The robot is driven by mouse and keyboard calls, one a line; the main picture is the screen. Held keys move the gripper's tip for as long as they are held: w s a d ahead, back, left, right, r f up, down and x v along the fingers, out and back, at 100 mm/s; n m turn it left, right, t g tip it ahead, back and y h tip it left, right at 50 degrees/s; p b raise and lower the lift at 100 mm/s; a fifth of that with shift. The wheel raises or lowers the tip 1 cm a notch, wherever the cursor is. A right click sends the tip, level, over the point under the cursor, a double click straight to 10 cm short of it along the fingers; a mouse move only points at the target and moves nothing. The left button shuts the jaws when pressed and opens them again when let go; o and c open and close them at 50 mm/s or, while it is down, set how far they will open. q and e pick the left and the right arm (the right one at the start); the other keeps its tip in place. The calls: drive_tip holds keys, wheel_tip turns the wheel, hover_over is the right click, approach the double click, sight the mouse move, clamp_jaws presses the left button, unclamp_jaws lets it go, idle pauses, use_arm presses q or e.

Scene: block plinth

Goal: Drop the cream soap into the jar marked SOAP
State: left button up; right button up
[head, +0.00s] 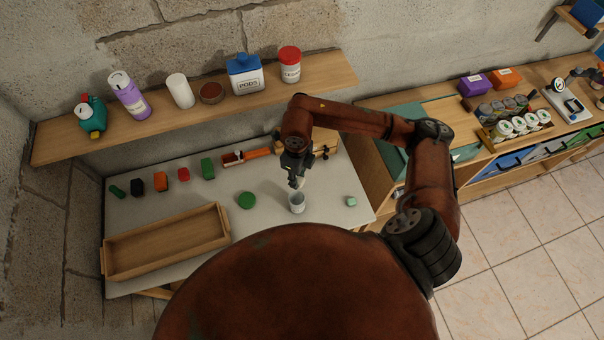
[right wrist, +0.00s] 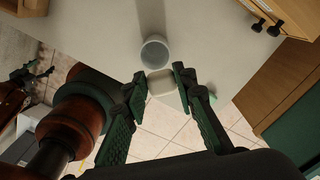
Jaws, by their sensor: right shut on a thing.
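My right gripper (head: 296,181) is shut on the cream soap, a pale block that shows between the fingertips (right wrist: 164,76) in the right wrist view as the soap (right wrist: 162,87). In the head view the soap is small and mostly hidden by the fingers. A small grey-white open jar (head: 297,204) stands on the pale table, just below the fingertips. In the right wrist view the jar (right wrist: 155,53) lies just beyond the soap. No marking on it can be read. I cannot make out my left gripper in either view.
A wooden tray (head: 166,247) sits at the table's left. A green disc (head: 246,200) lies left of the jar, a mint cube (head: 351,201) right of it. Several coloured blocks line the back. A shelf (head: 215,111) with bottles and tubs overhangs behind.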

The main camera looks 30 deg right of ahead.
sight(301, 186)
drive_tip(key=m, duration=0.1)
drive_tip(key=m+p, duration=0.1)
drive_tip(key=m, duration=0.2)
drive_tip(key=shift+s+d+r+m, duration=0.25)
drive_tip(key=shift+s+m, duration=0.05)
drive_tip(key=shift+m, duration=0.1)
drive_tip(key=m+p, duration=0.1)
drive_tip(key=m, duration=0.2)
drive_tip(key=shift+s+d, duration=0.15)
drive_tip(key=shift+s+f+m, duration=0.1)
drive_tip(key=shift+m, duration=0.6)
drive_tip(key=shift+f+b, duration=1.55)
drive_tip(key=shift+f, duration=1.5)
drive_tip(key=o, duration=1)
drive_tip(key=shift+c, duration=0.2)
use_arm(q)
drive_tip(key=shift+s+f, duration=0.2)
drive_tip(key=shift+s, duration=0.25)
drive_tip(key=shift+a, duration=0.15)
use_arm(e)
drive_tip(key=shift+r, duration=0.1)
wheel_tip(301, 186, up, 12)
drive_tip(key=shift+d+f, duration=0.1)
